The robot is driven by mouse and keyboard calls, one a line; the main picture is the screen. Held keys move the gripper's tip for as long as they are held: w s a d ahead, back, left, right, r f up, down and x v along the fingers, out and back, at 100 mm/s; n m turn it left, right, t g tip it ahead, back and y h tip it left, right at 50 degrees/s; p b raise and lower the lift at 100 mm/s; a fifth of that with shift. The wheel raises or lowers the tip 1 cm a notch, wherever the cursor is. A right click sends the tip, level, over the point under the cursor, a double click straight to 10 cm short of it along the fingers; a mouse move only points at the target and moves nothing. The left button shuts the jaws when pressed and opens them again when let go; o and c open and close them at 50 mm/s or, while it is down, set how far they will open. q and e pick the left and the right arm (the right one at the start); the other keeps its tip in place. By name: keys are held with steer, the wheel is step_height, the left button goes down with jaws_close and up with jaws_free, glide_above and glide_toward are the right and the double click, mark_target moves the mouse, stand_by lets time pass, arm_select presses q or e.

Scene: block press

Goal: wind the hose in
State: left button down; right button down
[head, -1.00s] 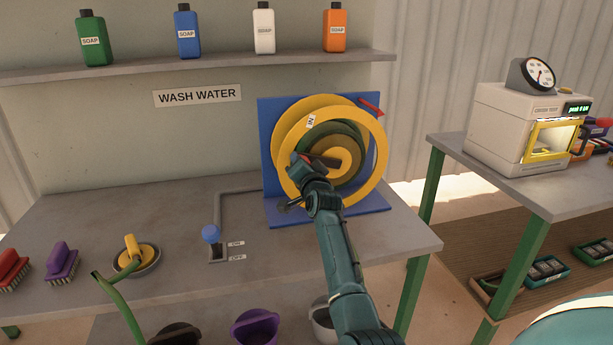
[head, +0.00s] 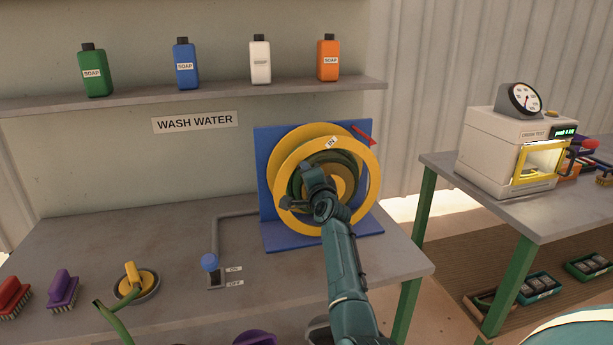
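The hose reel has a yellow wheel (head: 367,190) with a white IN label (head: 331,143) on its rim near the top. Dark green hose (head: 348,163) is coiled inside it. The reel stands on a blue backboard and base (head: 268,150). My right gripper (head: 303,193) is at the front of the wheel, left of its hub. My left gripper is not in view.
Brushes (head: 63,288) lie at the far left. A shelf (head: 220,98) with soap bottles is above. The bench's left middle is clear.

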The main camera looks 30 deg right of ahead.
steer(key=shift+r, duration=0.1)
steer(key=c, duration=1)
jaws_free()
steer(key=shift+o, duration=0.2)
steer(key=shift+s, duration=0.1)
